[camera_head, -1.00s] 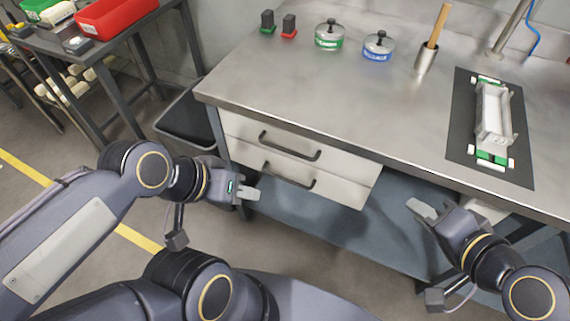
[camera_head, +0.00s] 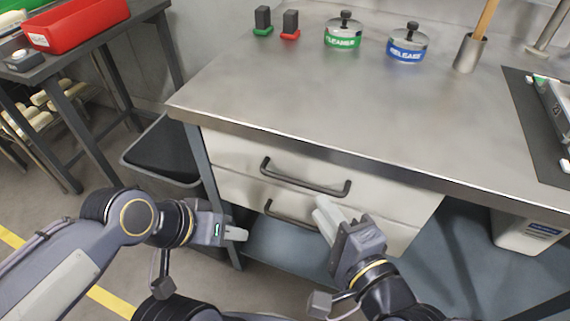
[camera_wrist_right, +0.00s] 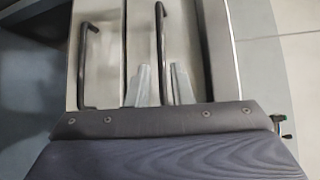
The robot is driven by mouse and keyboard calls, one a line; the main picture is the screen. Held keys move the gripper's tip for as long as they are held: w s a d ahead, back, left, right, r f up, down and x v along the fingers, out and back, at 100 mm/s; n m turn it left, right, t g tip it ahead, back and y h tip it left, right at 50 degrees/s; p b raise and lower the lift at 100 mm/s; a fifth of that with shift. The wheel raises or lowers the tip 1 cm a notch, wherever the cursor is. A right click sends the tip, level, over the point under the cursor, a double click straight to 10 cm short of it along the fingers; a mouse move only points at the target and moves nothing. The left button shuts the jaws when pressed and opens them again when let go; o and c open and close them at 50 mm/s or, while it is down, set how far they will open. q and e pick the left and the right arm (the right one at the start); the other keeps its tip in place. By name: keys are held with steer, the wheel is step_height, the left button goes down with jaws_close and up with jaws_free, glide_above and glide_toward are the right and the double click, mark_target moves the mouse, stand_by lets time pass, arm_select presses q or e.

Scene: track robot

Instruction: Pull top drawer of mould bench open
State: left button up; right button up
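The mould bench (camera_head: 300,95) has two pale drawers under its steel top, and both look shut. The top drawer (camera_head: 230,155) has a dark bar handle (camera_head: 305,184), which also shows in the wrist view (camera_wrist_right: 160,40). The lower drawer's handle (camera_head: 285,215) is partly hidden by my right gripper. My right gripper (camera_head: 323,212) is in front of the drawers, just below the top handle. In the wrist view its fingers (camera_wrist_right: 161,75) are apart, one each side of the top handle in the picture; contact cannot be told. My left gripper (camera_head: 238,234) is left of the drawers, holding nothing visible.
On the bench top stand a green-labelled tin (camera_head: 343,33), a blue-labelled tin (camera_head: 408,45), a steel cup (camera_head: 468,53) and a dark mat (camera_head: 530,110). A white container (camera_head: 525,235) is under the bench.

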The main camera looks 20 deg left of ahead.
mark_target(304, 186)
steer(key=b+x, duration=0.2)
steer(key=x, duration=0.6)
steer(key=shift+w+a+r, duration=0.1)
steer(key=shift+a, duration=0.05)
steer(key=shift+c, duration=0.4)
jaws_close()
